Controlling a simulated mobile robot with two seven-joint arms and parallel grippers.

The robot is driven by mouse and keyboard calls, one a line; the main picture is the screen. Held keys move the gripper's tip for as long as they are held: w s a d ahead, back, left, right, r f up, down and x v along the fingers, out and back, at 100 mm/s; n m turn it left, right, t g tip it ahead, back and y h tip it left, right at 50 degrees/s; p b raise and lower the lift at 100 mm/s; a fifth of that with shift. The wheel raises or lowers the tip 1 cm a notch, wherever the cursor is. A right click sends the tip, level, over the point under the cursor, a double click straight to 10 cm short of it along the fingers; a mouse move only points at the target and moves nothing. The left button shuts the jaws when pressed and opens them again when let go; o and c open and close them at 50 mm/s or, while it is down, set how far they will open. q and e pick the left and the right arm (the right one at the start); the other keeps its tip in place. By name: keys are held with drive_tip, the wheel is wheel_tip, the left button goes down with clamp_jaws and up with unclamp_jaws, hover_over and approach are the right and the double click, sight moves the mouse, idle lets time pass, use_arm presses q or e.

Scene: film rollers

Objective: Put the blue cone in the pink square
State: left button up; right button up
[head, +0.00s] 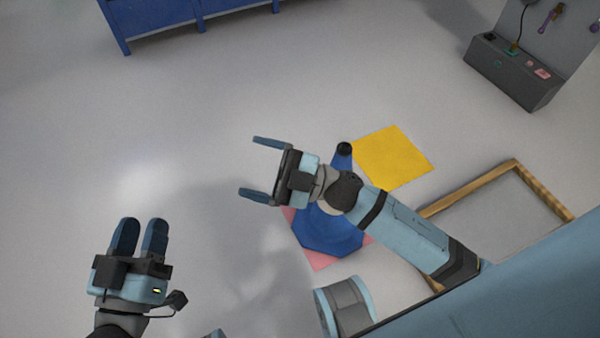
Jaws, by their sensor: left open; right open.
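The blue cone (328,237) stands upright on the floor, over the pink square (321,261). Its dark tip shows above my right wrist, and my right arm hides its middle. Pink shows at the left, front and right of the cone's base; the rest of the square is hidden. My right gripper (256,167) is open and empty, pointing left, above and to the left of the cone. My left gripper (139,228) is at the lower left, its two fingers a small gap apart and empty, well away from the cone.
A yellow square (393,157) lies on the floor right of the cone. A wooden frame (470,186) is at the right. A grey box with a panel (512,72) stands at the upper right, a blue bench (165,14) at the upper left. The floor at left is clear.

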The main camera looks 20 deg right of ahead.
drive_tip(key=s+d+m+t+h, duration=0.2)
drive_tip(key=m+t+h, duration=0.2)
drive_tip(key=m, duration=0.5)
drive_tip(key=s+d+r+m+t+h, duration=0.1)
drive_tip(key=s+d+m+t+h, duration=0.2)
drive_tip(key=m+h, duration=0.4)
drive_tip(key=shift+s+r+m+t+h, duration=0.3)
drive_tip(key=shift+m+t+h, duration=0.1)
drive_tip(key=shift+m, duration=0.5)
use_arm(q)
drive_tip(key=s+a+r+g+y+p, duration=0.4)
drive_tip(key=a+r+g+y+p, duration=0.1)
drive_tip(key=p, duration=3.1)
drive_tip(key=shift+a+r+g, duration=0.7)
drive_tip(key=shift+a+r, duration=0.1)
drive_tip(key=shift+a, duration=0.4)
use_arm(e)
drive_tip(key=s+d+r+g+h, duration=0.4)
drive_tip(key=d+r+g+h, duration=0.1)
drive_tip(key=d+r+g, duration=0.1)
drive_tip(key=shift+d+r, duration=0.25)
drive_tip(key=shift+d, duration=0.45)
